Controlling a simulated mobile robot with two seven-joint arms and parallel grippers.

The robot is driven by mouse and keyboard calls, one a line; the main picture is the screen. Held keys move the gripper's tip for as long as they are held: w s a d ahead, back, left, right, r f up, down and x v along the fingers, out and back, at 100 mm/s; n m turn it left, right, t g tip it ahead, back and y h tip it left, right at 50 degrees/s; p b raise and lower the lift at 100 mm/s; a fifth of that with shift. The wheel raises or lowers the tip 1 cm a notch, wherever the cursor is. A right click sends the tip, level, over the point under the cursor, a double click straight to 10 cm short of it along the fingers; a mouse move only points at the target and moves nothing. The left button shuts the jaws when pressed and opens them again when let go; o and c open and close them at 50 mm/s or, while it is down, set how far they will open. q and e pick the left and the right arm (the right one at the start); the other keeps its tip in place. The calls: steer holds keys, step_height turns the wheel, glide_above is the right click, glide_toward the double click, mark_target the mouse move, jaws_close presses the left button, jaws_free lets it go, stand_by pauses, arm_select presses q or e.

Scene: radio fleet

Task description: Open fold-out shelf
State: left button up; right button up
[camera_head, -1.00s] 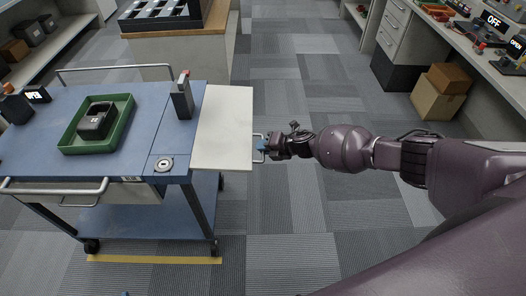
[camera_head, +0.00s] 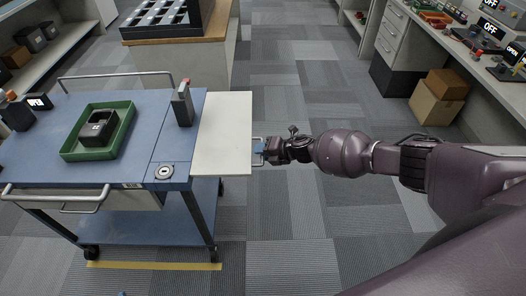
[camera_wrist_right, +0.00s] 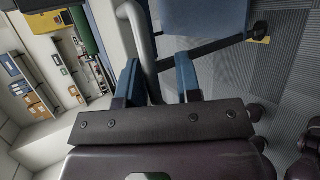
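The fold-out shelf (camera_head: 223,135) is a white panel. It lies out flat, level with the top of the blue cart (camera_head: 150,115), on the cart's right side. A small metal handle (camera_head: 255,159) is on the shelf's outer edge. My right gripper (camera_head: 260,147) is at this handle, reaching in from the right. In the right wrist view its two blue fingers (camera_wrist_right: 160,78) stand apart, with the grey handle bar (camera_wrist_right: 147,50) between them, close to the left finger. The gap on the other side is clear. My left gripper is out of view.
A workbench (camera_head: 480,75) with boxes (camera_head: 437,103) below stands right.

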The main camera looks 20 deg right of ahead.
steer(key=shift+w+a+r, duration=0.1)
steer(key=shift+a+r, duration=0.05)
steer(key=shift+r, duration=0.1)
steer(key=shift+r, duration=0.15)
steer(key=p+v, duration=0.2)
steer(key=v, duration=0.8)
steer(key=shift+s+d+f, duration=0.25)
steer(key=shift+s+d, duration=0.1)
steer(key=shift+d, duration=0.05)
